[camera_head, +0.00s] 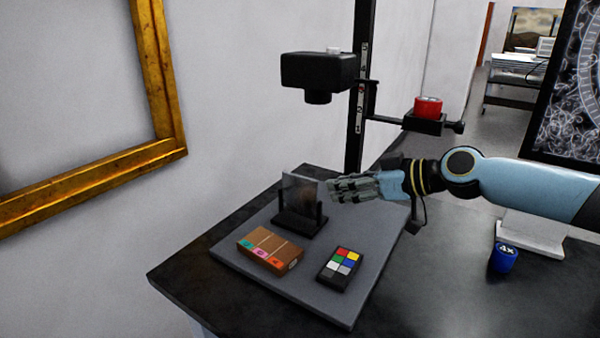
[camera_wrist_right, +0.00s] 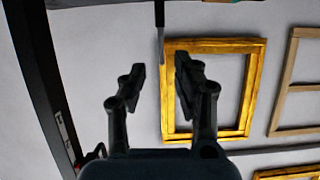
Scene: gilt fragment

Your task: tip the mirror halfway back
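The mirror (camera_head: 301,190) is a small grey pane standing near upright in a black stand (camera_head: 299,222) on the grey board. My right gripper (camera_head: 338,189) comes in from the right, with its fingertips just right of the pane's edge. In the right wrist view my right gripper (camera_wrist_right: 160,76) has its fingers spread with a clear gap between them. A thin dark upright strip (camera_wrist_right: 159,14) shows at the top, ahead of the gap; it may be the mirror seen edge-on. I cannot see any contact. My left gripper is in neither view.
A black column carries a camera (camera_head: 318,71) above the mirror and a red item (camera_head: 428,107) on a side arm. A brown box (camera_head: 270,250) and a colour chart (camera_head: 341,268) lie in front. A blue cap (camera_head: 504,257) stands right. A gilt frame (camera_head: 100,175) hangs left.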

